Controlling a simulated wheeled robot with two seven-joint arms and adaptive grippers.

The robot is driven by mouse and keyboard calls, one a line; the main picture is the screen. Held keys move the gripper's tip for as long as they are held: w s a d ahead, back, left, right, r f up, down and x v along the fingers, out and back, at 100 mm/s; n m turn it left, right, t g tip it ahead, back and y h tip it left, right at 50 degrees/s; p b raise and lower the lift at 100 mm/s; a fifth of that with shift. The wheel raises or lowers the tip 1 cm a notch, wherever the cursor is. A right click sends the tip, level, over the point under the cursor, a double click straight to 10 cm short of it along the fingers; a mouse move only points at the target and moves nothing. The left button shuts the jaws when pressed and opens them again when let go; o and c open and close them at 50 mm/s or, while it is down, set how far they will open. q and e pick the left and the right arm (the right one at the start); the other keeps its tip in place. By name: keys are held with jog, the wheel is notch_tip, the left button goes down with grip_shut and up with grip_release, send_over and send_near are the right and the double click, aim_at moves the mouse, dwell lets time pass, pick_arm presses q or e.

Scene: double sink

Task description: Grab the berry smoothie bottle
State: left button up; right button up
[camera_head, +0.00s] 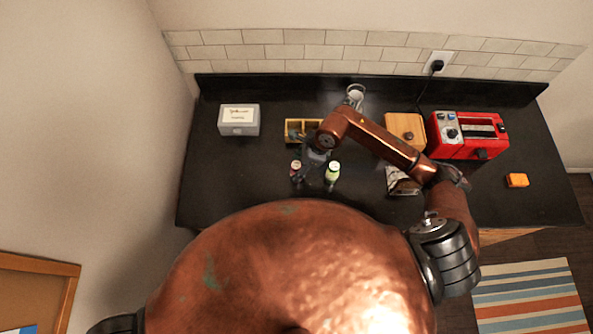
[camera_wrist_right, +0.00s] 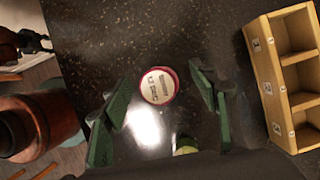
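A bottle with a pinkish-red cap (camera_head: 295,165) stands on the dark counter. From above, its round pale labelled lid (camera_wrist_right: 157,86) shows in the right wrist view; the lettering is hard to read, so I cannot confirm it is the berry smoothie. My right gripper (camera_wrist_right: 160,103) is open over it, with green-padded fingers on either side and a gap to each. In the head view this gripper (camera_head: 314,181) reaches down between the red-capped bottle and a yellow-green bottle (camera_head: 333,172). A dark left gripper (camera_wrist_right: 37,42) shows small at the wrist view's upper left; its opening is unclear.
A wooden compartment box (camera_head: 291,124) stands just behind the bottles. A grey box (camera_head: 239,120) is at left. A cutting board (camera_head: 406,127), red toaster (camera_head: 467,135), a bag (camera_head: 402,182) and an orange item (camera_head: 517,180) are at right. The counter left of the bottles is clear.

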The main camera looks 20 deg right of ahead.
jog(key=c, duration=1.3)
jog(key=shift+r, duration=0.15)
